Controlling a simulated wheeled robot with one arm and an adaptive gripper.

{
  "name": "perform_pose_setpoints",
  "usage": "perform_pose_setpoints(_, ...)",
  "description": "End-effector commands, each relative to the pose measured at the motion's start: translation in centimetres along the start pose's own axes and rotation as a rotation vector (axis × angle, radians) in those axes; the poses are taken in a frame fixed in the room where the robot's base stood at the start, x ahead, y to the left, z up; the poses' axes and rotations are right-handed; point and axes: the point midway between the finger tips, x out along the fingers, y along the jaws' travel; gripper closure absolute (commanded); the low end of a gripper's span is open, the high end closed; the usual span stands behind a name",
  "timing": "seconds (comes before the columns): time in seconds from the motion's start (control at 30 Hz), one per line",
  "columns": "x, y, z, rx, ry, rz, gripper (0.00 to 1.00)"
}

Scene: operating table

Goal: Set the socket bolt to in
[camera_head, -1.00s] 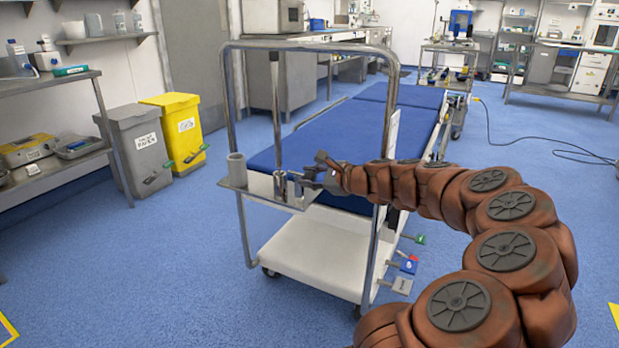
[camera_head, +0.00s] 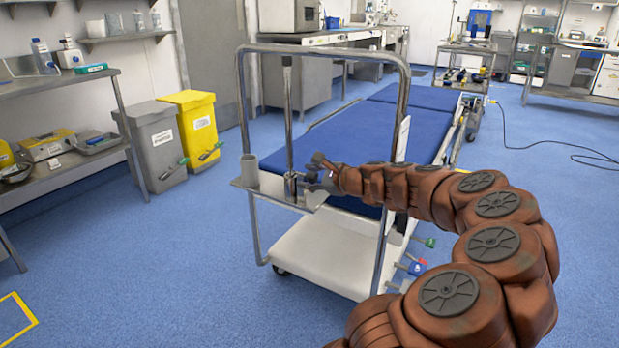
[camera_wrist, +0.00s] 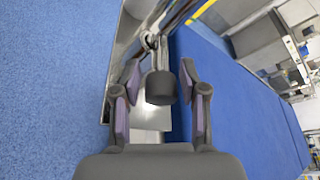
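A dark round knob, the socket bolt (camera_wrist: 161,88), shows in the wrist view on the metal socket at the bed's end. My gripper (camera_wrist: 160,82) has its two fingers apart, one on each side of the knob. A narrow gap shows on both sides, so I cannot see contact. In the head view my gripper (camera_head: 312,178) is just right of the socket (camera_head: 293,187) on a small metal shelf; the knob is too small there to make out clearly. A thin upright pole (camera_head: 287,110) rises from the socket. How deep the bolt sits is not clear.
A metal hoop frame (camera_head: 243,100) surrounds the pole, in front of the blue padded table (camera_head: 350,135). A grey cup (camera_head: 250,169) stands left on the shelf. Grey (camera_head: 155,150) and yellow bins (camera_head: 197,125) stand at left. The floor in front is clear.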

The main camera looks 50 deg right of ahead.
Motion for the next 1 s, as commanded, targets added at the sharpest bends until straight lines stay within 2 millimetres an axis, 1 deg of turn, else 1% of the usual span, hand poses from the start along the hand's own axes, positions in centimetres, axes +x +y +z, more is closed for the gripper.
perform_pose_setpoints(0.03, 0.0, 0.0, -0.1, 0.000, 0.001, -0.001, 0.49)
perform_pose_setpoints(0.07, 0.0, 0.0, -0.1, 0.000, 0.001, -0.001, 0.46)
perform_pose_setpoints(0.1, -0.1, 0.0, -0.1, 0.000, 0.001, -0.001, 0.45)
perform_pose_setpoints(0.37, -0.1, -0.1, -0.2, 0.000, 0.003, -0.002, 0.45)
perform_pose_setpoints(0.47, -0.4, -0.1, -0.2, 0.000, 0.002, -0.002, 0.45)
perform_pose_setpoints(0.57, -1.2, -0.1, -0.2, 0.000, 0.003, -0.003, 0.45)
perform_pose_setpoints(1.0, -6.3, -0.1, -0.2, 0.000, 0.003, -0.004, 0.45)
